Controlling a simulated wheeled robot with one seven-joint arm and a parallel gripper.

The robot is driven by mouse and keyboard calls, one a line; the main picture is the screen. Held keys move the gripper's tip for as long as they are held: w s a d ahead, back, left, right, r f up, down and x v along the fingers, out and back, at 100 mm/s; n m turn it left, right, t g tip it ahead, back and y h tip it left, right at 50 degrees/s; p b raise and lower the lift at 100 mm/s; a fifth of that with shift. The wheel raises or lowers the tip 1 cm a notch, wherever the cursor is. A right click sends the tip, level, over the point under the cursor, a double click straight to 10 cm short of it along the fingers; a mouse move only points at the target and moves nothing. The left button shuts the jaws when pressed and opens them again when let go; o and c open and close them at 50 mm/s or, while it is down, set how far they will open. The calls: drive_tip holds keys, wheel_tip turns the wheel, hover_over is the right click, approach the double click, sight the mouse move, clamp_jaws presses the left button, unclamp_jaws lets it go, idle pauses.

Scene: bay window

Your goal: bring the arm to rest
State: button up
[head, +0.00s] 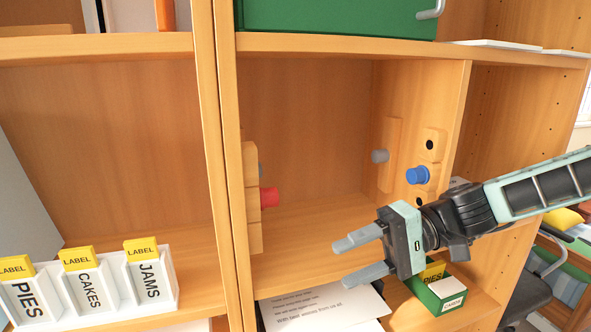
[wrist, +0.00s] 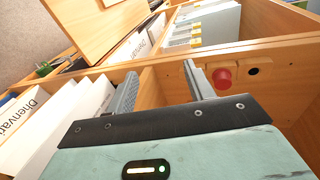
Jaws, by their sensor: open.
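My gripper (head: 348,262) is open and empty, with its two grey fingers pointing left in the head view. It is in front of the middle shelf compartment, over the printed paper (head: 325,308) and left of the green card box (head: 450,300). In the wrist view my gripper (wrist: 160,82) also shows its fingers spread, with nothing between them. My arm reaches in from the right edge of the head view.
A red knob (head: 269,197) sticks out at the compartment's left, and a blue knob (head: 417,175) and a grey knob (head: 379,156) at its right. A white label rack (head: 105,298) stands on the left shelf. A green box (head: 335,17) sits above.

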drive_tip(key=s+a+f+n+g+h, duration=0.2)
drive_tip(key=s+f+n+h, duration=0.1)
drive_tip(key=s+f+h, duration=0.65)
drive_tip(key=s+d+r+n+t+h+b, duration=0.1)
drive_tip(key=s+d+r+n+t+h, duration=0.1)
drive_tip(key=s, duration=0.5)
drive_tip(key=shift+d+r+n+t+h+b, duration=0.45)
drive_tip(key=shift+d+t+h, duration=0.7)
drive_tip(key=shift+d+t, duration=0.55)
